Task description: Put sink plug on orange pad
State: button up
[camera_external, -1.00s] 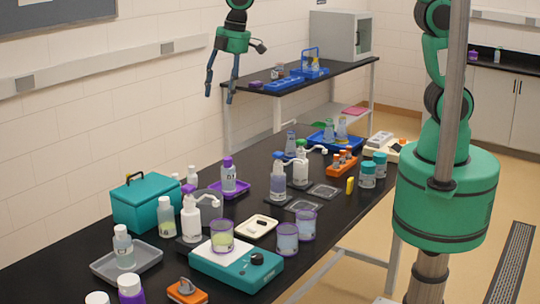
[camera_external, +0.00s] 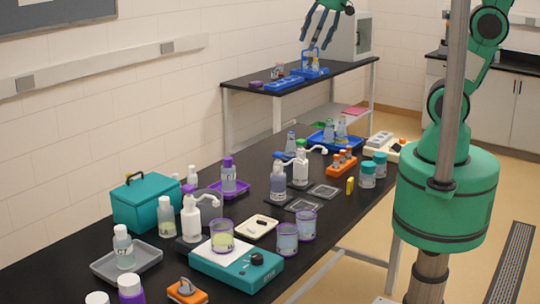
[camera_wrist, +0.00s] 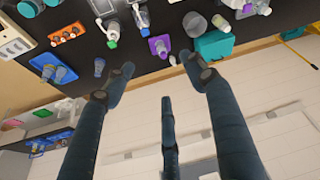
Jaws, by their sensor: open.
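My gripper (camera_external: 315,40) is at the top of the external view, high up, with its dark fingers spread, open and empty. In the wrist view my gripper (camera_wrist: 157,72) shows its fingers apart with nothing between them. A small black round piece (camera_external: 257,258), which may be the sink plug, lies on the teal device at the front of the black table; it is too small to be sure. My gripper is far from both. I cannot make out either in the wrist view.
The black table (camera_external: 75,262) is crowded with bottles, purple-rimmed beakers (camera_external: 287,238), a teal case (camera_external: 147,202), a grey tray (camera_external: 126,262) and a cream dish (camera_external: 250,231). An orange tube rack (camera_external: 342,166) stands farther back. The air above the table is clear.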

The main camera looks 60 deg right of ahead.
jog(key=s+d+f+m+t+h, duration=0.1)
jog(key=s+d+m, duration=0.4)
jog(key=s+d, duration=0.5)
jog(key=s, duration=0.3)
jog(key=shift+s+d+f, duration=0.2)
jog(key=shift+f, duration=0.1)
notch_tip(320, 180, down, 16)
jog(key=b, duration=1.6)
jog(key=shift+f, duration=0.15)
